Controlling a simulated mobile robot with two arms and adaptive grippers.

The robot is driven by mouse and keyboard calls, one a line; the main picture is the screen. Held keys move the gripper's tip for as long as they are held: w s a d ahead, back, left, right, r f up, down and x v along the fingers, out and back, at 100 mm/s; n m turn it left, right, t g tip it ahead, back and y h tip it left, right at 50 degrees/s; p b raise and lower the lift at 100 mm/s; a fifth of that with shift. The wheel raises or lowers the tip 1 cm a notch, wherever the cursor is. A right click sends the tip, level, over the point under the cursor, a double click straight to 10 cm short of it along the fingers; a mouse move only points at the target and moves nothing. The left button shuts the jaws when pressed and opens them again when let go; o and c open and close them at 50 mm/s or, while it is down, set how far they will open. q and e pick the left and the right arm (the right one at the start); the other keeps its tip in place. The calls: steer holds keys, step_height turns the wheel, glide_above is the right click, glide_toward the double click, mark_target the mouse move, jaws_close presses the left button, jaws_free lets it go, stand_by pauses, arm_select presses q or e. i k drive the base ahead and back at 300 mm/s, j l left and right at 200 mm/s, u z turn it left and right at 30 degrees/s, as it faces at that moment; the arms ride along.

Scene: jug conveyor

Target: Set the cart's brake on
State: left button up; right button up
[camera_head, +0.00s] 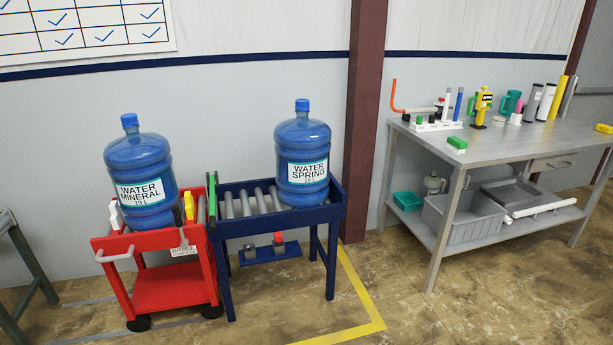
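A red cart (152,287) stands on the floor at the left, against a blue roller conveyor (286,220). A blue jug labelled "Water Mineral 19 L" (138,158) stands upright on the cart. The cart has a pale handle (116,255) at its front left, a dark upright lever (179,220) with a small white tag (184,251) below it, and dark wheels (139,323). I cannot tell for sure which part is the brake or how it is set. Neither of my grippers is in view.
A second jug, "Water Spring" (302,148), stands on the conveyor's right end. A small red block (278,238) is on a low blue crossbar. A grey workbench (500,150) with tools stands at the right. Floor inside the yellow line (365,290) is clear.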

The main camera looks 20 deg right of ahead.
mark_target(184, 243)
steer(key=i+z, duration=0.45)
steer(key=i, duration=1.05)
